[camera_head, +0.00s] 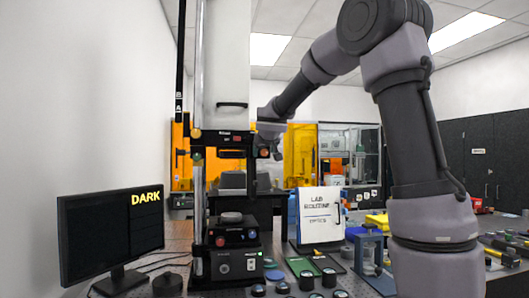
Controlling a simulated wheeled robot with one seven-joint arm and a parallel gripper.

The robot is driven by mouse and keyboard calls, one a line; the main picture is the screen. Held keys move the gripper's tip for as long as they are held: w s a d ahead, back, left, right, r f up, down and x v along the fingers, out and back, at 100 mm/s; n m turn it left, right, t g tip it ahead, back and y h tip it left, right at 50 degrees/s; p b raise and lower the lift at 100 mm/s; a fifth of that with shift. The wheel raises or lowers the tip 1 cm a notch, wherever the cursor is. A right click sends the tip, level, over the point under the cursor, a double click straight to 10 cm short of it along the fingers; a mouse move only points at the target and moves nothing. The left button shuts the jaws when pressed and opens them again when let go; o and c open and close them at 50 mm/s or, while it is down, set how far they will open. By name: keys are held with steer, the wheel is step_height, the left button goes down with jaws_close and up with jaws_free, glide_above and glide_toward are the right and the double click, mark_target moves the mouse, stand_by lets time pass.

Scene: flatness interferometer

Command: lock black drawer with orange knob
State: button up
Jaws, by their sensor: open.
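A tall interferometer stand (198,220) rises left of centre. A black housing (228,139) sits across its columns under a white upper body. A small orange knob (196,133) is at the housing's left end. I cannot tell for sure whether this housing is the black drawer. My gripper (271,149) is small and dark at the housing's right end, close to a red knob (264,153). It is open, and its fingertips are hard to make out. I cannot tell whether it touches anything.
A monitor (111,232) reading "DARK" stands at left. A white "LAB ROUTINE" binder (320,215), a blue frame (368,252) and several small round parts crowd the bench right of the stand. Orange panels (301,155) stand behind. My arm covers the right foreground.

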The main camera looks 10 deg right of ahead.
jaws_close()
stand_by(0.3)
steer(key=n+h, duration=0.2)
steer(key=shift+a+n, duration=0.15)
steer(key=shift+n, duration=0.25)
steer(key=n+h, duration=0.1)
steer(key=n+t, duration=0.1)
steer(key=n, duration=0.1)
steer(key=shift+a+f+h, duration=0.15)
steer(key=shift+f+h, duration=0.05)
steer(key=shift+h, duration=0.2)
steer(key=n+t+h, duration=0.1)
steer(key=n, duration=0.3)
steer(key=shift+f, duration=0.15)
steer(key=shift+f+n+t+h, duration=0.1)
steer(key=shift+n+t+h, duration=0.55)
steer(key=shift+n, duration=1.05)
